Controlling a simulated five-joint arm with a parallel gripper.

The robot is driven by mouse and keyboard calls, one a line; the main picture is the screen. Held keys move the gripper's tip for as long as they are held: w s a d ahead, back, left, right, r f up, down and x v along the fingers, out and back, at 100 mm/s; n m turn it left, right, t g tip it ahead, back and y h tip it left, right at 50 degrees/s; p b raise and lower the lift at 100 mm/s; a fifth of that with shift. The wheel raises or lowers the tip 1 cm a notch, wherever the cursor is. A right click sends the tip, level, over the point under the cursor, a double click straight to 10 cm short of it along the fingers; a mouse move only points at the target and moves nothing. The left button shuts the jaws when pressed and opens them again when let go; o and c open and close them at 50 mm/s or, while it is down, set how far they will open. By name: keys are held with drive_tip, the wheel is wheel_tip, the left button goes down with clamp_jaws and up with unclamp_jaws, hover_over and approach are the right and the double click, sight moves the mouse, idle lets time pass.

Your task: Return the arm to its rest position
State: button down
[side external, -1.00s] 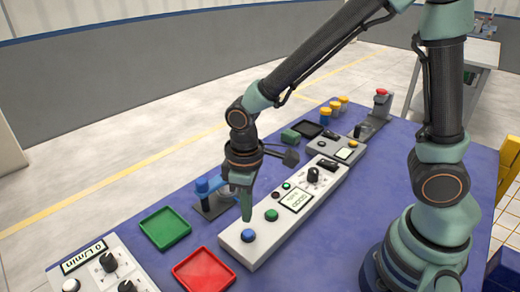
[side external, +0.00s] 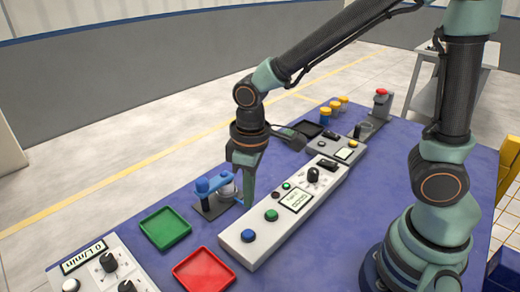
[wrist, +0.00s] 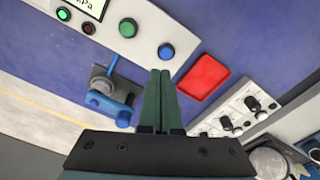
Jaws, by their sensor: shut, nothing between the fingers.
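My gripper (side external: 250,199) is shut and empty, its green fingers pointing down just beyond the long control panel (side external: 262,240) in the side external view. In the wrist view my gripper (wrist: 160,72) shows its two fingers pressed together. The panel carries a blue button (side external: 248,236), a green button (side external: 271,215) and a small display (side external: 296,199). A blue fixture with a grey cylinder (side external: 228,187) stands just left of the fingers; I cannot tell whether they are clear of it. No rest position is marked in view.
A green tray (side external: 165,228) and a red tray (side external: 204,271) lie on the blue table. A flow panel (side external: 103,268) is at the front left. Yellow-topped cylinders (side external: 333,107) and a red-button post (side external: 381,103) stand at the back. Bare table shows between the trays.

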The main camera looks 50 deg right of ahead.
drive_tip(key=s+d+r+m+t, duration=0.2)
drive_tip(key=d+r+m+t, duration=0.3)
drive_tip(key=d+r, duration=0.7)
drive_tip(key=shift+s, duration=0.4)
drive_tip(key=shift+r, duration=0.1)
